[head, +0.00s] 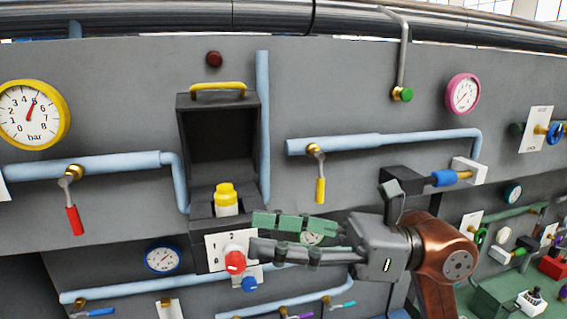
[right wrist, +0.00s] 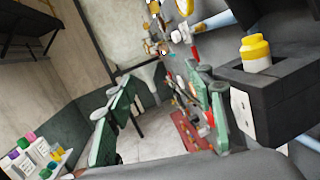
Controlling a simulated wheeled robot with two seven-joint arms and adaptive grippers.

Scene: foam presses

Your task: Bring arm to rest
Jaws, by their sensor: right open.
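My right gripper (head: 262,236) reaches in from the right in the head view, in front of the grey panel. Its fingers point left, beside the dark open press box (head: 184,150). The fingers are spread apart with nothing seen between them; they also show open in the right wrist view (right wrist: 160,95). A white bottle with a yellow cap (head: 226,199) stands upright in the box, just above and left of the fingertips. It also shows in the right wrist view (right wrist: 256,52). A red knob (head: 235,262) on a white plate is close to the fingertips. My left gripper is not in view.
The panel carries blue pipes (head: 262,100), a yellow gauge (head: 35,115), a red-handled valve (head: 74,218) and a yellow-handled valve (head: 320,188). A lower shelf with a red box (head: 553,266) lies at the right. The right wrist view shows several coloured-capped bottles (right wrist: 30,150).

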